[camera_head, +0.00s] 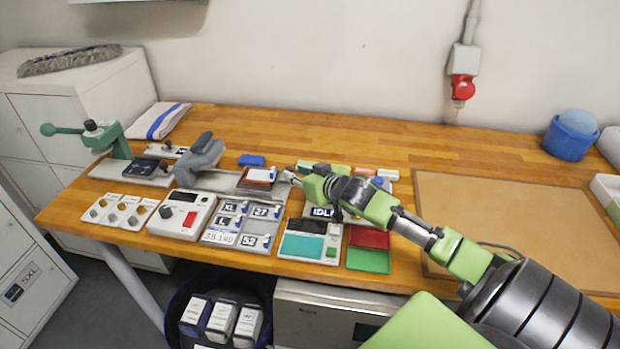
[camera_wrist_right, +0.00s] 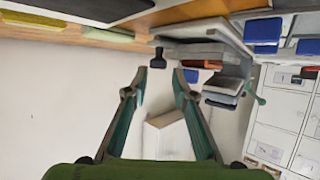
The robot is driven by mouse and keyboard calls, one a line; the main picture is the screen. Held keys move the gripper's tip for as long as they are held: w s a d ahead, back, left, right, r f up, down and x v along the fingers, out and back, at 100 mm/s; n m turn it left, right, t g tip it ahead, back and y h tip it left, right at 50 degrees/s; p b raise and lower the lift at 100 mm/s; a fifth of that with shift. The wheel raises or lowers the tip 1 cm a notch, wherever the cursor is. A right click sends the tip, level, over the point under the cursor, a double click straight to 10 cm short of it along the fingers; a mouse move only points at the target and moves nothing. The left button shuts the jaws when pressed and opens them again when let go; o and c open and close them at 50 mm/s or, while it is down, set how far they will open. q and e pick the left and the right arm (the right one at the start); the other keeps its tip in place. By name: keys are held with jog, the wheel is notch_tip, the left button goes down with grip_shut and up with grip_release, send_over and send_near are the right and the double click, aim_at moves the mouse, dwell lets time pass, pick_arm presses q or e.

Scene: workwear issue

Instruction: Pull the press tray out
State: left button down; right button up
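A grey press (camera_head: 200,158) with a raised, tilted upper part stands on the wooden table, left of centre. A flat grey piece that looks like its tray (camera_head: 243,184) extends to the right, with a small white-and-brown item (camera_head: 262,174) on it. In the right wrist view the press (camera_wrist_right: 200,52) appears upside down beyond my fingers, with a dark knob (camera_wrist_right: 158,58) beside it. My right gripper (camera_head: 288,177) is just right of the tray; whether it touches is unclear. In the wrist view its fingers (camera_wrist_right: 154,92) are apart with nothing gripped. My left gripper is out of view.
A green lever tool (camera_head: 115,140) stands at far left. A brown mat (camera_head: 500,220) covers the right side. A blue bin (camera_head: 570,138) stands at the back right.

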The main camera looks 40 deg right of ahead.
jog(key=v, duration=0.8)
jog(key=shift+d, duration=0.1)
dwell(0.3)
